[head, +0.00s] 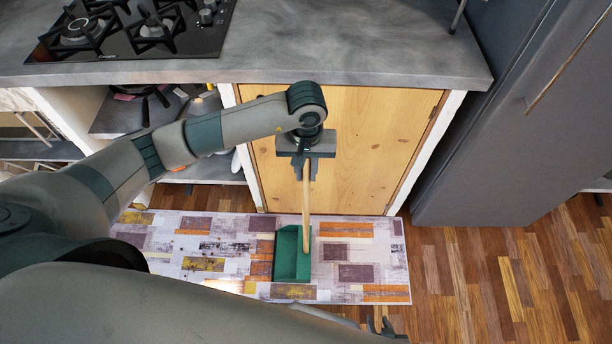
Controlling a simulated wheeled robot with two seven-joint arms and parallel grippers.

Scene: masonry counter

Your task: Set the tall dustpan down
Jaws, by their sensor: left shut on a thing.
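The tall dustpan has a green pan (288,262) and a long pale wooden handle that rises from it. My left gripper (305,172) is shut on the upper part of the handle, in front of the wooden cabinet door. The handle stands close to upright. The pan shows over the patterned rug (205,246); I cannot tell whether it touches the rug. My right gripper (380,325) shows only in part at the bottom edge, beside a short piece of pale wood; my own body hides the rest.
A grey counter (370,45) with a black gas hob (135,30) runs along the top. Below it are a wooden cabinet door (375,140) and open shelves at the left. A grey fridge (500,110) stands at the right. Bare wooden floor (500,280) lies right of the rug.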

